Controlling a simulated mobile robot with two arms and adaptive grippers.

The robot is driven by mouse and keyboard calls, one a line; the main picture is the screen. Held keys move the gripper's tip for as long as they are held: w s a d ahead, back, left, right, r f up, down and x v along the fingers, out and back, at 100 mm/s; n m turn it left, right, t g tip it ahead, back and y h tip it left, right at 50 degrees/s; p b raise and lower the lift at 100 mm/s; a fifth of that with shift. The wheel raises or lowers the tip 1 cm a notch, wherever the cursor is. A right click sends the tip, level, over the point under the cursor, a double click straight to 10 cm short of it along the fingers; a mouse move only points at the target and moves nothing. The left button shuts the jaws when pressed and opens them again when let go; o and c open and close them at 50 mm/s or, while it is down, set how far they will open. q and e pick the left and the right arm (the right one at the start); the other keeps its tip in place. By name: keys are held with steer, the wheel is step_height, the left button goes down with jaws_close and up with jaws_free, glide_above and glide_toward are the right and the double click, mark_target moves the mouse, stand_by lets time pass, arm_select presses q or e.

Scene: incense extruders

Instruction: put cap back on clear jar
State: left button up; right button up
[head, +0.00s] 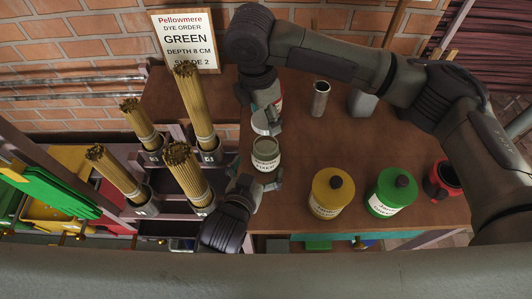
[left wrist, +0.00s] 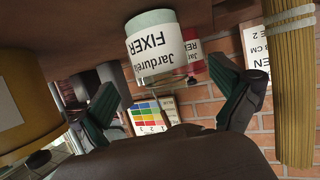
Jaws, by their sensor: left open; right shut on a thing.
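In the left wrist view, which is upside down, the jar (left wrist: 152,45) shows ahead of and between the fingers. My right gripper (head: 266,116) is shut on a pale round cap (head: 265,128), held just behind the jar's mouth in the head view. Whether the cap touches the jar cannot be told. My left gripper (head: 258,184) is open at the jar's front, its fingers (left wrist: 172,105) spread and apart from the jar.
A yellow jar (head: 331,193), a green jar (head: 391,192) and a red jar (head: 444,180) stand to the right. A metal cup (head: 320,99) stands behind. Incense bundles (head: 190,172) stand in holders at left.

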arm_select(q)
steer(key=x, duration=0.8)
steer(key=shift+s, duration=0.1)
steer(key=shift+a, duration=0.1)
steer(key=c, duration=1.7)
steer(key=shift+o, duration=0.2)
arm_select(e)
glide_above(266, 137)
steer(key=s, duration=0.3)
steer(key=shift+w+f, duration=0.2)
steer(key=shift+f, duration=2.3)
steer(key=shift+f, duration=0.9)
steer(key=shift+f, duration=0.5)
